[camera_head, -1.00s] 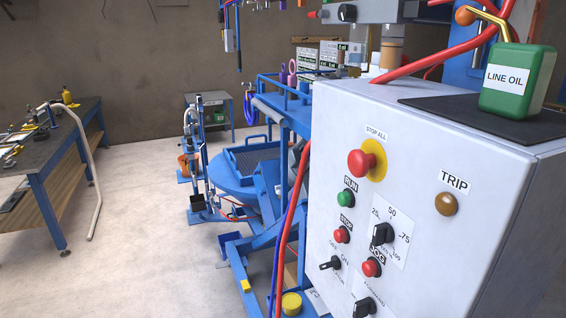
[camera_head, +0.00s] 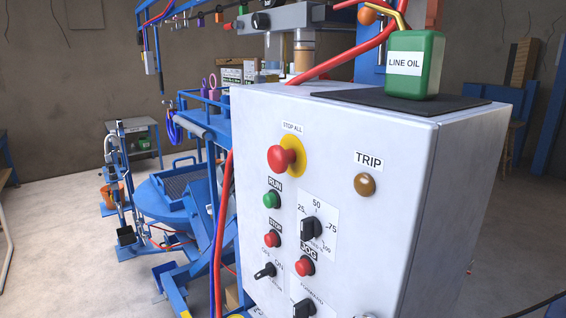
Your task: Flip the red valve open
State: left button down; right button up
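No part in view is clearly a red valve. A small red tip (camera_head: 228,27) shows at the left end of a grey block (camera_head: 285,17) above the cabinet, but I cannot tell what it is. The red parts on the white control cabinet (camera_head: 400,190) are a large STOP ALL mushroom button (camera_head: 281,158) on a yellow disc, a STOP button (camera_head: 273,240) and a JOG button (camera_head: 304,266). Neither of my grippers is in view.
The cabinet fills the middle right, close in front. A green LINE OIL can (camera_head: 414,65) stands on a black mat (camera_head: 385,97) on top. Red hoses (camera_head: 350,52) run above and beside it. Blue machinery (camera_head: 170,195) stands left. Floor (camera_head: 70,260) is open at left and right.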

aim_at(237, 24)
jog(key=i+j+z, duration=0.25)
jog(key=j, duration=0.6)
jog(key=i+j+z, duration=0.1)
jog(key=j+z, duration=0.2)
jog(key=j, duration=0.5)
jog(key=j+z, duration=0.25)
jog(key=j, duration=0.65)
jog(key=j+u, duration=0.25)
jog(key=j, duration=0.2)
jog(key=i, duration=0.05)
